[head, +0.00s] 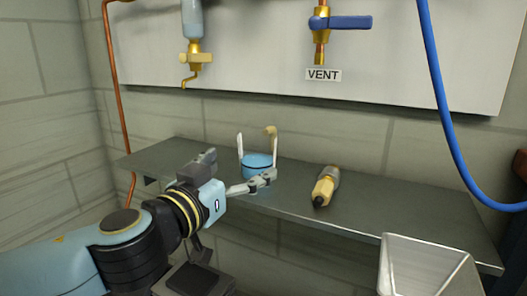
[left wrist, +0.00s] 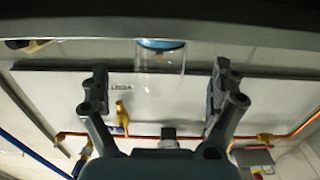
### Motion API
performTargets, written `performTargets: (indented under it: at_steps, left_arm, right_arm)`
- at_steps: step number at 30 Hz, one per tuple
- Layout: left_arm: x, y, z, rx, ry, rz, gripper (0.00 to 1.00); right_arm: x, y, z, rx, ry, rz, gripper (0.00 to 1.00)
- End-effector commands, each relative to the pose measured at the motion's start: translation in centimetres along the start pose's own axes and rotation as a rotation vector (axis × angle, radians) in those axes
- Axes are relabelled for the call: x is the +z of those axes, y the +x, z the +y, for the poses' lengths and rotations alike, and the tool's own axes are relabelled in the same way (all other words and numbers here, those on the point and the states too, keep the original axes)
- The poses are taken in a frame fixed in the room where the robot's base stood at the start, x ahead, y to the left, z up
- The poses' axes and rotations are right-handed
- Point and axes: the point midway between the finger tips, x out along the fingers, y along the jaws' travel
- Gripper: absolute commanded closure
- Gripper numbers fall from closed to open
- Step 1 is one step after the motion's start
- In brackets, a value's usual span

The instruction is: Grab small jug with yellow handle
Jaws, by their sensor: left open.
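A small clear jug with a blue bottom (head: 257,161) stands upright on the grey shelf. A pale yellow hooked piece (head: 271,131), seemingly its handle, rises at its right side; a white upright strip shows at its left. In the left wrist view the clear jug (left wrist: 160,68) appears upside down, centred ahead between my fingers, with a gap on both sides. My left gripper (head: 242,165) is open, with one finger in front of the jug's lower part and the other to its left. Nothing is held. My right gripper is not in view.
A yellow bottle-like item (head: 323,190) with a dark tip lies on the shelf (head: 390,200) right of the jug. A tapered metal container (head: 425,265) is at lower right. Above are valves, a VENT label (head: 323,75) and a blue hose (head: 447,125).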

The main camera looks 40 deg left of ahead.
Motion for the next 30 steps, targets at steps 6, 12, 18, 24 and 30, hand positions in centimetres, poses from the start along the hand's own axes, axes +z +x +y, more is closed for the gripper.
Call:
performTargets:
  at_steps: [6,12,18,24,30]
  left_arm:
    - [-0.1,3.3,0.0,0.000,0.000,0.001,0.06]
    - [0.2,5.2,0.0,0.000,0.001,0.002,0.06]
    - [0.4,8.2,0.0,-0.001,0.001,0.001,0.06]
    - [0.5,8.9,0.0,0.001,0.001,-0.002,0.06]
    - [0.5,8.9,0.0,0.001,0.001,-0.002,0.17]
  right_arm:
    - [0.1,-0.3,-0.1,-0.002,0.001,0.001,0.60]
    - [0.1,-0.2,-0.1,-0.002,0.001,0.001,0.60]
    - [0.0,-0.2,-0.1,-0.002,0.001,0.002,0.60]
    - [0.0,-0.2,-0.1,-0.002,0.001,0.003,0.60]
    - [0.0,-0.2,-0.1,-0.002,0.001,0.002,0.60]
